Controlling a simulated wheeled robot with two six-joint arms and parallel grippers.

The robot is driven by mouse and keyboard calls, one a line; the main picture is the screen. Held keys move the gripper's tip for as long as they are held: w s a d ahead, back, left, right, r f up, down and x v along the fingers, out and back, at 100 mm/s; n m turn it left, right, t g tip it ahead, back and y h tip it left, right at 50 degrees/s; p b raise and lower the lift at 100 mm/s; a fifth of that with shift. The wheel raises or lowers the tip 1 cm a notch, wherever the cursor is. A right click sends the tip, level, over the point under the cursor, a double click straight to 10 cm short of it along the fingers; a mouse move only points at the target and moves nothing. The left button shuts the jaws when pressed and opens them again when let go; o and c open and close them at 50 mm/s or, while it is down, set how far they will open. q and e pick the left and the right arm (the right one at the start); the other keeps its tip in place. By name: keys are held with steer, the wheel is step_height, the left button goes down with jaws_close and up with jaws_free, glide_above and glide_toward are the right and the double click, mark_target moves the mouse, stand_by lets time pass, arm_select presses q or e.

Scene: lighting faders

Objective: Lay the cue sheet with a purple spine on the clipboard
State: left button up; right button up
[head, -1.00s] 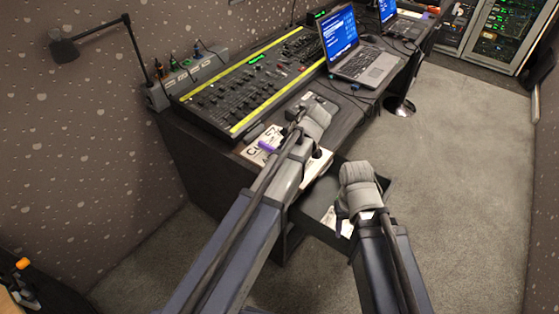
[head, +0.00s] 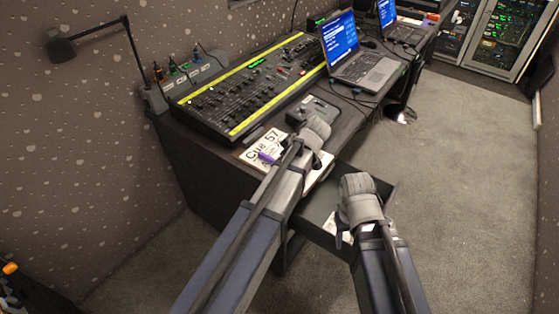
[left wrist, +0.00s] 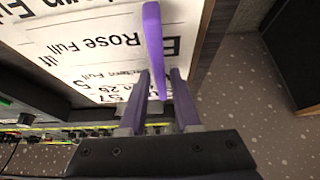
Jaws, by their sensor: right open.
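A white cue sheet (head: 252,155) with large black print lies at the near edge of the desk, below the mixing console. A purple spine (head: 267,157) shows beside my left arm. In the left wrist view the purple spine (left wrist: 153,40) stands over white printed sheets (left wrist: 90,50), between the tips of my open left gripper (left wrist: 156,88), with gaps on both sides. A brown edge (left wrist: 208,25), perhaps the clipboard, borders the sheets. My arm hides much of this area in the head view. My right gripper (head: 339,222) is open over the drawer.
The drawer (head: 385,192) stands open below the desk, with white paper (head: 330,226) in it. The fader console (head: 245,95), a small grey box (head: 312,108) and a laptop (head: 365,68) fill the desk. A lamp (head: 135,50) stands at left.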

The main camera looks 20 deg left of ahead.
arm_select(q)
steer(key=shift+o, duration=1)
steer(key=shift+r, duration=0.15)
steer(key=p+v, duration=1)
steer(key=v, duration=0.2)
